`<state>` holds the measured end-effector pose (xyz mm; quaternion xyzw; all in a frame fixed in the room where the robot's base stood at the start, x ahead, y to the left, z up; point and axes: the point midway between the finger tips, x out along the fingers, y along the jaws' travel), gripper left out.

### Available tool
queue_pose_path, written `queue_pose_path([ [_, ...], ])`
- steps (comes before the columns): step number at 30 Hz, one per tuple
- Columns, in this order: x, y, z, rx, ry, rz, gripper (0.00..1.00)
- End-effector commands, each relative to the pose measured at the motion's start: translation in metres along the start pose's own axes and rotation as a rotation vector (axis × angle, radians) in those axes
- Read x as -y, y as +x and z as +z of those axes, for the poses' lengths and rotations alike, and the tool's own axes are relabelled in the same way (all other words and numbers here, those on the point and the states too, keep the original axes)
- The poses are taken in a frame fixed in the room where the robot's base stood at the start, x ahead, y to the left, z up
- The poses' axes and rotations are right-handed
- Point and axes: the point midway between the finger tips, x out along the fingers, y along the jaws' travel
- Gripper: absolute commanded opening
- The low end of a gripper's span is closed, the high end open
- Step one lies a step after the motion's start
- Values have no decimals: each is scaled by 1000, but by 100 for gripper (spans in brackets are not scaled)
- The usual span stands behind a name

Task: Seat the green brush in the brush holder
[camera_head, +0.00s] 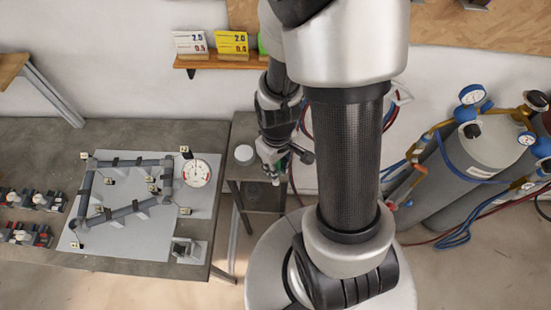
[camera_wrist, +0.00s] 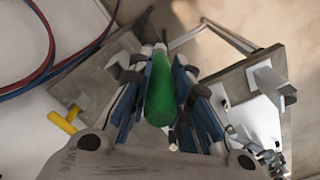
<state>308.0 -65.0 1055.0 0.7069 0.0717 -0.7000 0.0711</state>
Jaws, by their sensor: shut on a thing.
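My gripper (camera_head: 272,160) is shut on the green brush, in the air over the small side table. In the wrist view, the brush's green handle (camera_wrist: 161,92) lies between the blue-lined fingers of my gripper (camera_wrist: 165,115). In the head view only a little green shows beside the fingers, and the rest of the brush is hidden. A grey open-topped block (camera_head: 187,250), which looks like the brush holder, stands at the front right corner of the workbench. It is apart from my gripper, to its left and nearer the camera. A grey upright bracket (camera_wrist: 270,84) shows at right in the wrist view.
The workbench (camera_head: 130,275) carries a grey jig plate with a tube frame, a round dial gauge (camera_head: 196,173) and clamps (camera_head: 25,235) at left. A white round container (camera_head: 244,154) stands on the side table (camera_head: 262,197). Gas cylinders (camera_head: 475,150) with hoses stand at right.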

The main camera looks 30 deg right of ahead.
Motion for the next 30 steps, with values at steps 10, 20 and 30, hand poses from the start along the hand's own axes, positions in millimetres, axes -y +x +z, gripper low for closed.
queue_pose_path([
  [10,-18,6,-16,5,2,-2,0],
  [20,-42,11,-40,4,2,-2,0],
  [30,-63,11,-61,3,1,-1,0],
])
